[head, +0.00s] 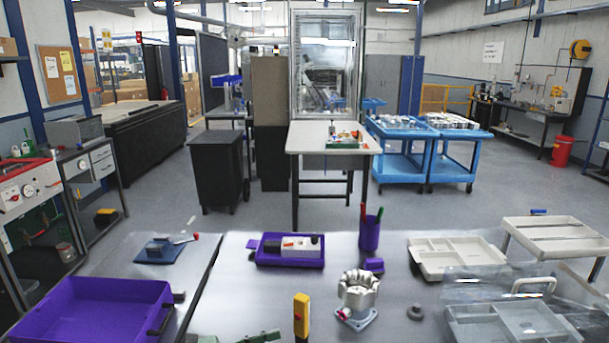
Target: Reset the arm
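Neither of my grippers nor my arms can be made out in the head view. A silvery machined housing (358,289) with a ribbed round top and a flat flange stands upright on the grey worktable (245,298) at the front centre. A small red spot shows low on its left side. Nothing is seen touching it from above.
A yellow-and-black tool (301,316) stands left of the housing. A purple tray (290,261) holds a white-and-black device. A purple pen cup (369,233) is behind. A purple bin (75,290) sits front left; pale divided trays (457,252) sit right.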

